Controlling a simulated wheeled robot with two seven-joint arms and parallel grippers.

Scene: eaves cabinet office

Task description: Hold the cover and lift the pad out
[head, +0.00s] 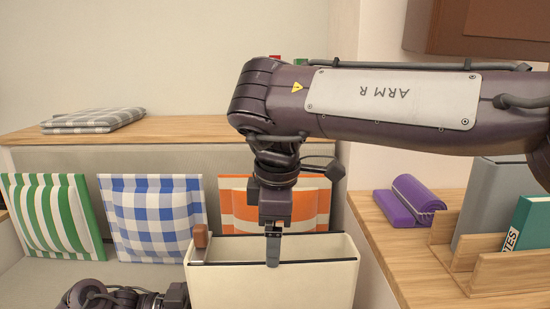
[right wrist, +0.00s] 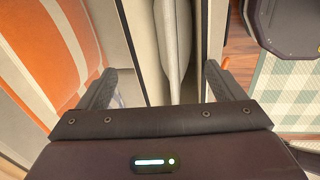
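A cream, upright, open-topped cover (head: 270,285) stands at the front centre in the head view. A brown tab (head: 200,236) sticks up at its left end. My right gripper (head: 273,250) points straight down at the cover's opening. In the right wrist view the right gripper (right wrist: 162,78) is open, its fingers apart on either side of a pale grey, narrow-edged pad (right wrist: 173,40) in the slot. Contact with the pad is not visible. In the head view the pad is hidden inside the cover. My left arm shows at the bottom left; its fingertips are not visible.
Green-striped (head: 52,215), blue-checked (head: 155,217) and orange-striped (head: 310,205) cushions lean behind the cover. A folded grey plaid cloth (head: 95,120) lies on the back ledge. A purple roll (head: 412,200) and a wooden rack (head: 490,270) stand on the right-hand surface.

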